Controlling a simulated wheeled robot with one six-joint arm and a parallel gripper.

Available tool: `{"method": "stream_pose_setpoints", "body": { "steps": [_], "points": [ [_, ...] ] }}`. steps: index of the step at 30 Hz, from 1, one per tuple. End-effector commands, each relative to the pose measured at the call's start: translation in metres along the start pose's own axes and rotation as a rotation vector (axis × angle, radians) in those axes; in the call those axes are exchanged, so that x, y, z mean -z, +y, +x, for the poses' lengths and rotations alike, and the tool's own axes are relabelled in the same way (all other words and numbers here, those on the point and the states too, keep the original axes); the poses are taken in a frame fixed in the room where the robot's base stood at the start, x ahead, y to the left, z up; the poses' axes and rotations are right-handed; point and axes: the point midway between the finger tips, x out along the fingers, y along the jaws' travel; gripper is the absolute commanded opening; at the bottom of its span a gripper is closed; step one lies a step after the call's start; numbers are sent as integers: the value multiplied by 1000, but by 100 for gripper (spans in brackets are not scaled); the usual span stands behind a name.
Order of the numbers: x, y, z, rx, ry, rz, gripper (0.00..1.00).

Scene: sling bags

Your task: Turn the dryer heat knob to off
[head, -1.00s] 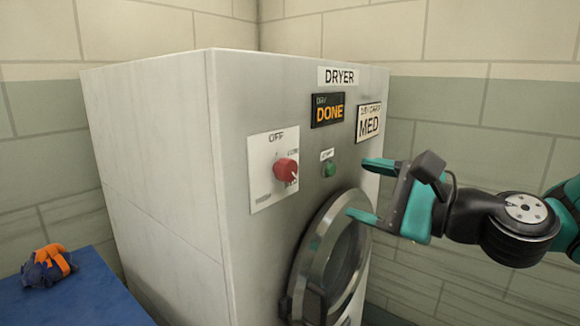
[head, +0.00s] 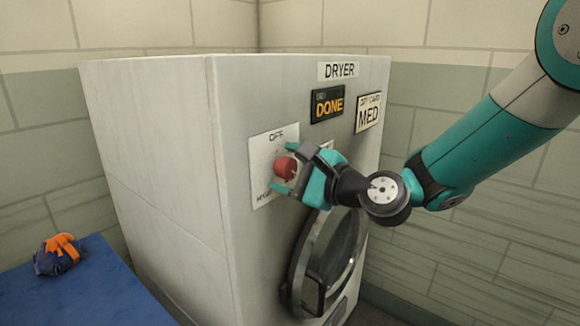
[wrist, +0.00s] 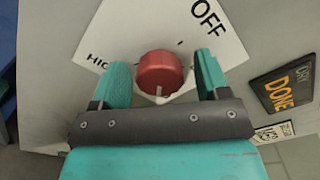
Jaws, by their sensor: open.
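The red heat knob (head: 286,167) sits on a white dial plate (head: 262,195) on the dryer's front, with OFF printed at the top of the plate. In the wrist view the red knob (wrist: 160,73) lies between my two teal fingers, with a pale pointer mark on its lower side, away from OFF. My gripper (head: 283,174) is at the knob, its fingers on either side of it. In the wrist view my gripper (wrist: 162,80) is open, with a gap between each finger and the knob. My gripper hides the green button seen earlier.
The dryer (head: 150,150) has a DONE display (head: 328,104) and a MED card (head: 368,112) above right of the knob. Its round door (head: 335,250) is below. A blue table (head: 90,285) with an orange and dark bundle (head: 58,254) stands at left.

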Motion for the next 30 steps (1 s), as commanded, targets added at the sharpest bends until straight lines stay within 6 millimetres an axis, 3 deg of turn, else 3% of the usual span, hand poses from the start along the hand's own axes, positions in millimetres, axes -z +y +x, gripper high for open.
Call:
{"method": "stream_pose_setpoints", "body": {
  "steps": [2,3,9,20,30],
  "points": [
    [0,0,0,0,0,0,69],
    [0,0,0,0,0,0,64],
    [0,0,0,0,0,0,19],
    [1,1,-1,0,0,-46,19],
    [2,3,-1,1,0,-281,20]
  ]
}}
